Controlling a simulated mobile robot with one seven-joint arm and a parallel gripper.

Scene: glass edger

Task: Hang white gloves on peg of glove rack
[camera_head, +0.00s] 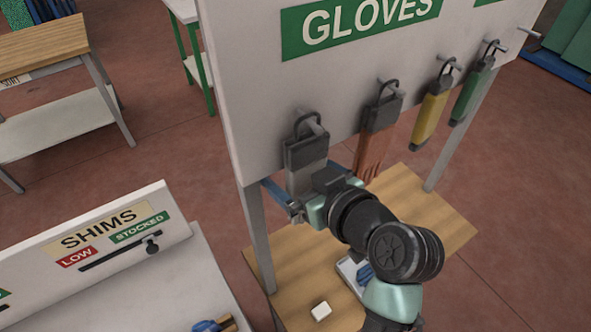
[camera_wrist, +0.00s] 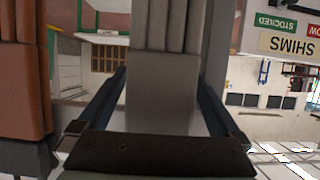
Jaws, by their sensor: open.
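The white gloves, greyish here with a dark cuff (camera_head: 306,152), hang from the leftmost peg (camera_head: 315,127) of the glove rack (camera_head: 255,95) by a dark loop. The loop appears to be around the peg. My gripper (camera_head: 298,201) is at the lower part of these gloves, below the cuff. In the wrist view the pale gloves (camera_wrist: 163,90) hang between the two blue fingers of my gripper (camera_wrist: 165,78). The fingers are open, with gaps on both sides. The lower glove ends are partly hidden by my gripper in the head view.
Brown gloves (camera_head: 375,140) hang close by on the right, then yellow gloves (camera_head: 431,108) and green gloves (camera_head: 472,95). The rightmost peg (camera_head: 528,32) is bare. Below are a wooden table (camera_head: 430,205) and a small white block (camera_head: 321,311). A shims board (camera_head: 110,240) stands left.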

